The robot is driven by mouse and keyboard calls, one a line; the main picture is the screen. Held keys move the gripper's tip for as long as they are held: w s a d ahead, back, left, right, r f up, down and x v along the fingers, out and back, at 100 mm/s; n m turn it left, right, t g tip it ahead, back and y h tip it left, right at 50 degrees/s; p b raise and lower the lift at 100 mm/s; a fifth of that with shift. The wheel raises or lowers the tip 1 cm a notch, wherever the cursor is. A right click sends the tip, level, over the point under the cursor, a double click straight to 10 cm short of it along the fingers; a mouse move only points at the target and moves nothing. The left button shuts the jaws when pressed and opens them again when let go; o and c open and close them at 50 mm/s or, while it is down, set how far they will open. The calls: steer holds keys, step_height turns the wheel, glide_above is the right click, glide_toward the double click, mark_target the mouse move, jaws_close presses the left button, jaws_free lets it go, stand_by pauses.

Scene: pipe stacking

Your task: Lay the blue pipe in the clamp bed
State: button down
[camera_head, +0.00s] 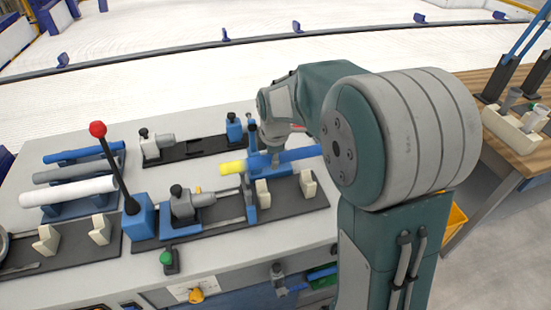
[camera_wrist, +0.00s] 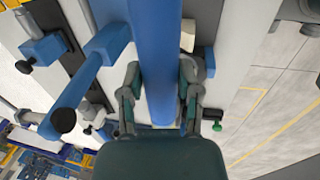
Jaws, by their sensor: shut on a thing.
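In the wrist view the blue pipe (camera_wrist: 156,60) runs lengthwise between the two fingers of my gripper (camera_wrist: 160,95). The clamp bed (camera_head: 285,203) is a dark plate with cream blocks (camera_head: 263,193) and a grey clamp (camera_head: 186,204) at its left. The pipe shows just behind the cream blocks; I cannot tell whether it touches the bed. My arm hides the pipe's right end.
A rack at the left holds a blue pipe (camera_head: 82,155), a grey pipe (camera_head: 75,173) and a white pipe (camera_head: 70,191). A red-knobbed lever (camera_head: 110,165) rises beside the clamp. A second dark fixture (camera_head: 185,150) lies behind. A wooden table (camera_head: 490,85) stands at the right.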

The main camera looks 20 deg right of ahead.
steer(key=shift+w+d, duration=0.1)
steer(key=shift+d, duration=0.2)
steer(key=shift+f, duration=5.3)
steer(key=shift+c, duration=1.1)
jaws_free()
